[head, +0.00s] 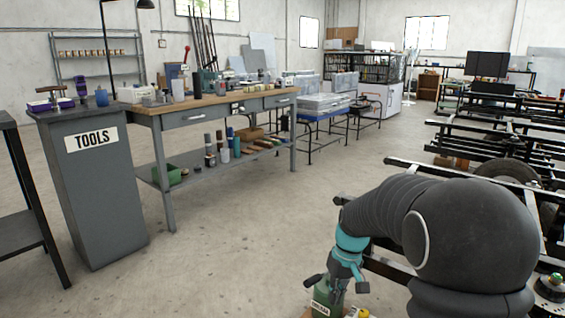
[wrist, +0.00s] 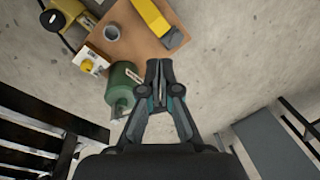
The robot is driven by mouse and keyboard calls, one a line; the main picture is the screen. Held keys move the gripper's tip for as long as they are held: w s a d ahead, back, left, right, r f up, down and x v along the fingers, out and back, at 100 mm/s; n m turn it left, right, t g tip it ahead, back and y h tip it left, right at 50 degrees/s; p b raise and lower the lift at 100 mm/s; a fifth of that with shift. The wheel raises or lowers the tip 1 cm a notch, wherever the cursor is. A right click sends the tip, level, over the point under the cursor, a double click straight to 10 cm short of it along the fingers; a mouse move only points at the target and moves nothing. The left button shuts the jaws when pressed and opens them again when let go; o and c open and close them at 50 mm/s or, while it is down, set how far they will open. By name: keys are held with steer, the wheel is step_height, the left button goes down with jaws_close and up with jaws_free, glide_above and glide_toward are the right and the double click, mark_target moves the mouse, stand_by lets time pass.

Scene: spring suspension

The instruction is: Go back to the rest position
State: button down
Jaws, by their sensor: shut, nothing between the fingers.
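My gripper (head: 337,285) hangs fingers-down at the bottom of the head view, at the end of my dark, bent arm. In the wrist view my gripper (wrist: 159,72) has its fingertips together with nothing between them. A green cylinder (wrist: 124,83) lies just left of the fingertips in the wrist view; I cannot tell the height gap between them. In the head view a green labelled object (head: 325,300) is right below the fingers, partly hidden by them.
A brown tabletop (wrist: 135,45) carries a grey cup (wrist: 112,33), a yellow block (wrist: 152,14) and a white box (wrist: 90,60). Dark frames (head: 470,180) stand right. A TOOLS cabinet (head: 95,195) and workbench (head: 190,112) stand left. Open concrete floor (head: 240,220) lies between.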

steer(key=s+d+r+m+t+h+p, duration=0.1)
steer(key=s+r+t+p, duration=0.1)
steer(key=s+r, duration=0.7)
steer(key=s+d+r+m+t+p, duration=0.1)
steer(key=s+r+t+p, duration=0.2)
steer(key=s+r, duration=0.6)
steer(key=s+t, duration=0.1)
steer(key=s, duration=0.6)
steer(key=shift+s+d+r+m+h, duration=0.25)
steer(key=shift+s+r+m+h, duration=0.05)
steer(key=shift+m+h, duration=0.1)
